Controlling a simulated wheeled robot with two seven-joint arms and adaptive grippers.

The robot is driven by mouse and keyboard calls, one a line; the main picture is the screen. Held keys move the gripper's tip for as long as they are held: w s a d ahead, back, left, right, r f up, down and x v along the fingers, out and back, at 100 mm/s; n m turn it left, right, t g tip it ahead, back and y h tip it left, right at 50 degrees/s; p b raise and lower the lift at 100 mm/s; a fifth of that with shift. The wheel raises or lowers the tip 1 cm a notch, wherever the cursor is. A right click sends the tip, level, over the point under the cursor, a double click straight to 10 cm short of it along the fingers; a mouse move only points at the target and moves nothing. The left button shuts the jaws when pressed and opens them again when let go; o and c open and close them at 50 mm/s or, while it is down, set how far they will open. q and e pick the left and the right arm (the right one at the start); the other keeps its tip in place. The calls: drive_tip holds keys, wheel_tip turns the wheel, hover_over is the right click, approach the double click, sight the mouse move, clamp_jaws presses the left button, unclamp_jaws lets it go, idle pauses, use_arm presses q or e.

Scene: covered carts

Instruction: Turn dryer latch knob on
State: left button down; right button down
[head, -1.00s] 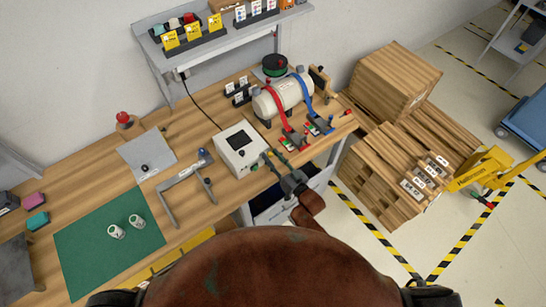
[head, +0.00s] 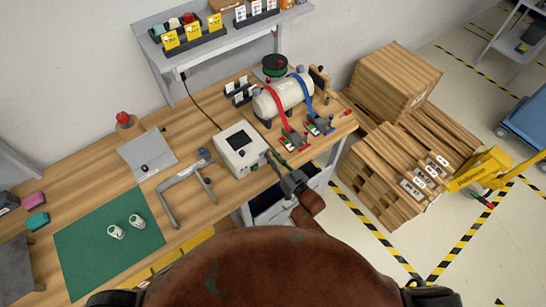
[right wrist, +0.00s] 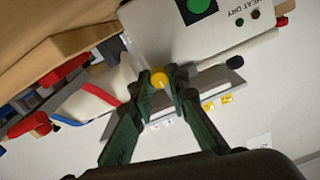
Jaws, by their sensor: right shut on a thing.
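The dryer is a white box with a dark screen (head: 238,142) on the wooden bench. In the right wrist view its white panel (right wrist: 225,40) shows a "HEAT DRY" label and a green round part (right wrist: 200,5). My right gripper (head: 270,158) is at the box's right front side. In the right wrist view its green fingers (right wrist: 160,84) are closed around a small yellow knob (right wrist: 159,79) at the panel's edge. The knob is hidden in the head view. My left gripper is not in view.
A white tank with red and blue straps (head: 283,95) stands right behind the box. A grey C-shaped frame (head: 187,190) lies to its left. A green mat (head: 105,245) with two white cups is further left. Wooden crates (head: 395,80) stand on the floor at right.

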drive_tip(key=n, duration=0.4)
drive_tip(key=shift+n+b, duration=0.3)
drive_tip(key=shift+b, duration=0.1)
drive_tip(key=n+b, duration=0.1)
drive_tip(key=n, duration=0.3)
drive_tip(key=shift+n, duration=0.3)
drive_tip(key=c, duration=1.8)
unclamp_jaws()
drive_tip(key=shift+c, duration=0.2)
drive_tip(key=shift+s, duration=0.15)
drive_tip(key=shift+s+d+f, duration=0.1)
drive_tip(key=shift+s+d, duration=0.15)
drive_tip(key=shift+s, duration=0.05)
drive_tip(key=v, duration=1.1)
